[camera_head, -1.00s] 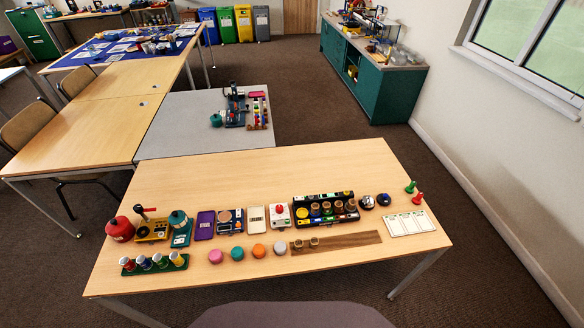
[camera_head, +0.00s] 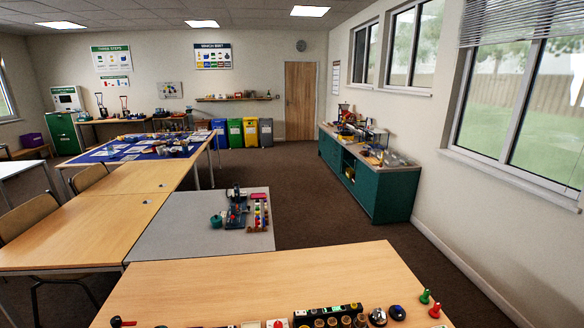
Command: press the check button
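Several items line the near table (camera_head: 250,275) at the bottom edge of the head view, most of them cut off. A red-topped button unit (camera_head: 277,323) shows only its top. To its right is a black rack (camera_head: 328,312) with round jars. Right of that are a silver-and-black dome (camera_head: 378,317) and a dark blue dome (camera_head: 397,312). I cannot tell which of these is the check button. Neither of my grippers is in view.
A green peg (camera_head: 425,296) and a red peg (camera_head: 435,310) stand at the table's right edge. The table's far part is bare. A grey table (camera_head: 180,225) with small equipment adjoins behind it. A teal cabinet (camera_head: 385,188) stands by the right wall.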

